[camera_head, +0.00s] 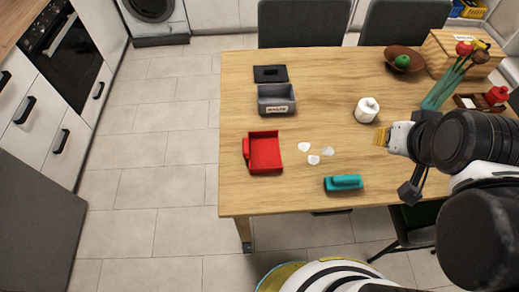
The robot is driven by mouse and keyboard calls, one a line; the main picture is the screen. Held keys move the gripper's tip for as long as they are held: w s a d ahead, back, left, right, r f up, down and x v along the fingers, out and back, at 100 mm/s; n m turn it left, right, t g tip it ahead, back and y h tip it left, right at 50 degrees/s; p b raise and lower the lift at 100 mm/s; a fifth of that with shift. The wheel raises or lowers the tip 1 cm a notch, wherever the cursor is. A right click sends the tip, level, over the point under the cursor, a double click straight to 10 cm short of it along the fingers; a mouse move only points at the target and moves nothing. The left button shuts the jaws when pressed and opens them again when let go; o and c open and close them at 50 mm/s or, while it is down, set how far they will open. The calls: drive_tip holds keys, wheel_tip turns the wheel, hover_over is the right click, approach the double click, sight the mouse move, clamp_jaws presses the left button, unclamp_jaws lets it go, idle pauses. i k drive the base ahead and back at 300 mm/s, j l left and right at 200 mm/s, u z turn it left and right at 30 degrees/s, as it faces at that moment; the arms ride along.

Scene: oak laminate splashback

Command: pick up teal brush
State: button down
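The teal brush (343,183) lies on the wooden table (235,180) near its front edge. My gripper (384,137) is at the right, above the table and apart from the brush, which is lower and to the left in the picture. A yellow-tan fingertip shows on it, pointing left. The rest of the fingers is small or hidden, so I cannot tell whether they are open or shut. Nothing is seen held in it.
A red dustpan (264,151) lies left of a few white scraps (314,160). Behind stand a grey labelled bin (276,106), a dark lid (270,74), a white bottle (367,109) and a brown bowl (415,58). A teal vase (440,92) stands close to my arm.

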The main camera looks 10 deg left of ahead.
sight(352, 182)
drive_tip(key=k+l+u, duration=0.1)
drive_tip(key=u, duration=0.25)
drive_tip(key=k+l+u, duration=0.1)
drive_tip(key=l+u, duration=0.25)
drive_tip(key=k+l+u, duration=0.1)
drive_tip(key=u, duration=0.25)
